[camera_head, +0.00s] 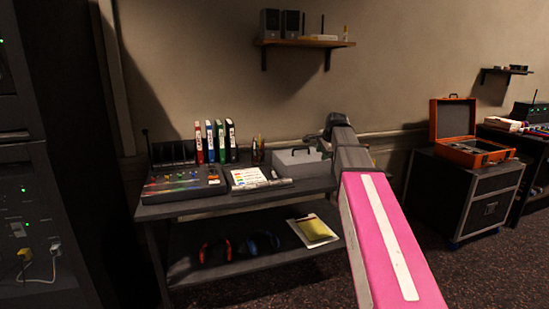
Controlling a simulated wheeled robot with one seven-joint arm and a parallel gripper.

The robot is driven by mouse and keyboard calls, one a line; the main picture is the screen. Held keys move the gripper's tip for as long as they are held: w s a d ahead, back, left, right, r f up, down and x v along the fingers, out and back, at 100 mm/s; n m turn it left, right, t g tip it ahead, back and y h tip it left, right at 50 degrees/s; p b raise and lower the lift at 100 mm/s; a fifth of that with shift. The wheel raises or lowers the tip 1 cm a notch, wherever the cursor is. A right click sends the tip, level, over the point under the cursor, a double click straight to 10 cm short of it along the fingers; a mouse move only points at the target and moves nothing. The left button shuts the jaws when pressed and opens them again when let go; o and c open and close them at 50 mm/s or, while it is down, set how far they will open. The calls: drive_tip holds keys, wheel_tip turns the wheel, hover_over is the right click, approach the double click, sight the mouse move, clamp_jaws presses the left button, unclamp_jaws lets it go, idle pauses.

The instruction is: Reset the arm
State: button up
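My arm reaches forward from the lower right of the head view, with a pink, white-striped link and grey and dark links beyond it. Its dark far end, where my gripper (338,120) is, stands in front of the wall, above the right end of the desk (170,211). The fingers cannot be made out, so I cannot tell whether they are open or shut. No held object is visible. My arm hides part of the desk's right end.
The desk holds a mixer (182,184), several coloured binders (213,142), a paper sheet (247,177) and a grey case (302,166). Headphones (262,246) and a yellow packet (314,230) lie on its lower shelf. An open orange case (470,150) sits on a black flight case (465,195).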

drive_tip(key=s+a+f+n+g+h, duration=0.1)
drive_tip(key=s+f+n+g, duration=0.2)
drive_tip(key=s+f, duration=1.1)
drive_tip(key=s+f+n+g, duration=0.3)
drive_tip(key=s+f+n, duration=0.7)
drive_tip(key=s+f, duration=0.5)
wheel_tip(320, 180, down, 7)
drive_tip(key=shift+s+a+f+h, duration=0.15)
drive_tip(key=shift+s+a+h, duration=0.05)
drive_tip(key=shift+a+h, duration=0.2)
